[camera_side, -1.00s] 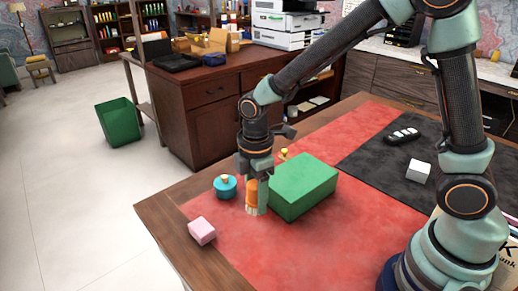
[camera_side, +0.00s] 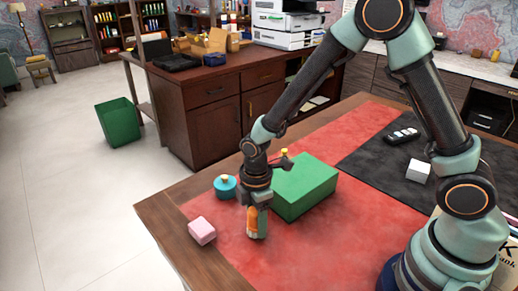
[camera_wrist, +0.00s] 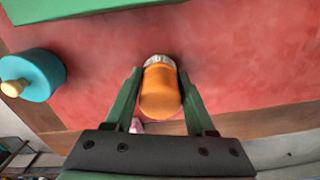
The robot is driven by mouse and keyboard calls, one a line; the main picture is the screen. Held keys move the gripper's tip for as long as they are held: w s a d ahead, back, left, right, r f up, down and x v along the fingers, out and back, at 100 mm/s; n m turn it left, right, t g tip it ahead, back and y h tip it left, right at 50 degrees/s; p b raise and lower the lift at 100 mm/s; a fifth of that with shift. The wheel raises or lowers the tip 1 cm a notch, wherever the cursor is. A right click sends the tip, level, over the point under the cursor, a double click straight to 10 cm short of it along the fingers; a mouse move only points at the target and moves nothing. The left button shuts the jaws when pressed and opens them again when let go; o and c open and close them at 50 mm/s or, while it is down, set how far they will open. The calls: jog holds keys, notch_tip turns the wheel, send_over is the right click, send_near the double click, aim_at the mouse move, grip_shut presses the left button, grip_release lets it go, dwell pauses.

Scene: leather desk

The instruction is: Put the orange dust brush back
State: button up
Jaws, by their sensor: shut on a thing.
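The orange dust brush (camera_side: 252,221) has an orange handle and pale bristles at its lower end. My gripper (camera_side: 257,226) is shut on it, just in front of the green box on the red mat. In the wrist view the orange handle (camera_wrist: 160,98) sits between the two green fingers of my gripper (camera_wrist: 159,80), with the bristles at the far end. The brush is roughly upright. One finger hides part of it in the side view, and I cannot tell whether the bristles touch the mat.
The green box (camera_side: 305,186) stands right behind my gripper. A teal round pot (camera_side: 225,188) with a yellowish knob is to the left. A pink block (camera_side: 202,230) lies near the desk's left edge. A white block (camera_side: 418,171) is farther right. The red mat (camera_side: 330,245) in front is clear.

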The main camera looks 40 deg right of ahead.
jog(key=o, duration=1.2)
notch_tip(320, 180, up, 12)
jog(key=shift+r, duration=0.1)
jog(key=shift+s+d+r+m+t, duration=0.95)
jog(key=shift+s+d+r+m, duration=0.3)
jog(key=shift+d+r+m, duration=1)
jog(key=shift+s+d+r+m+t, duration=0.9)
jog(key=shift+s+d+r+m, duration=0.55)
jog(key=shift+m, duration=1.3)
jog(key=shift+s+d+r+m+t, duration=1)
jog(key=shift+d+r+m, duration=1.05)
jog(key=shift+m, duration=0.45)
jog(key=shift+r, duration=0.1)
